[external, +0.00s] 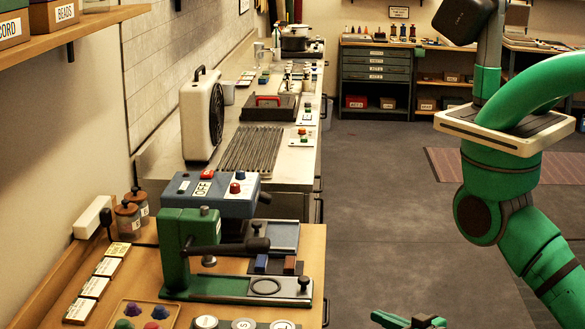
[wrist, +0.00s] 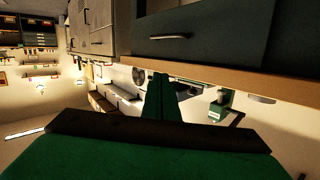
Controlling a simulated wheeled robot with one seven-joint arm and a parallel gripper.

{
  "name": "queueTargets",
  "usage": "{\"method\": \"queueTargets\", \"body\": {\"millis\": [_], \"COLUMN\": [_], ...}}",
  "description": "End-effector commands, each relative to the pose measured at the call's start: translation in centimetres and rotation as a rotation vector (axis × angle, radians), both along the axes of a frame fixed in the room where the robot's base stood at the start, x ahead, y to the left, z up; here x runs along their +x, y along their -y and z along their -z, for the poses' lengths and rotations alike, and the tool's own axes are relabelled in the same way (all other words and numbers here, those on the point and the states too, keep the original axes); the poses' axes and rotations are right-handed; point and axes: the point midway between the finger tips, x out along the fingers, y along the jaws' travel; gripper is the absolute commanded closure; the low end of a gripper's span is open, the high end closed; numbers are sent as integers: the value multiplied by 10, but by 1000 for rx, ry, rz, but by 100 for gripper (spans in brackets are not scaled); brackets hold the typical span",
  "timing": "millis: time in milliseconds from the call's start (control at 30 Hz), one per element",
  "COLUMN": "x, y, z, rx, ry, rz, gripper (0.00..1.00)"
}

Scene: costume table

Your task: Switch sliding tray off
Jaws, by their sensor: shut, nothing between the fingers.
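A blue machine (external: 222,205) stands on the wooden table, with a white OFF label (external: 202,189), a red button (external: 207,174) and small red and blue knobs on top. A grey sliding tray (external: 285,235) shows at its right side, partly hidden by the green press in front. Which control belongs to the tray I cannot tell. My gripper (external: 408,321) is low at the bottom edge of the external view, right of the table and apart from it. Its green fingers also show in the wrist view (wrist: 160,98), shut and empty.
The green lever press (external: 235,270) stands before the blue machine. A tray of colored knobs (external: 143,314) and round labelled discs (external: 243,324) are at the table's front. A fan (external: 201,115) stands farther back. The floor (external: 370,220) right of the table is clear.

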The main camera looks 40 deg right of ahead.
Motion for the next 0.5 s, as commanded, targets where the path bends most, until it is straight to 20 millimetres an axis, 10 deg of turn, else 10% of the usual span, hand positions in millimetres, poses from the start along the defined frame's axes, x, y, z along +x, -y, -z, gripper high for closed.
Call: {"method": "queueTargets", "body": {"millis": [500], "x": [133], "y": [-2], "z": [-36], "rx": [156], "ry": [162], "rz": [41], "gripper": [100]}}
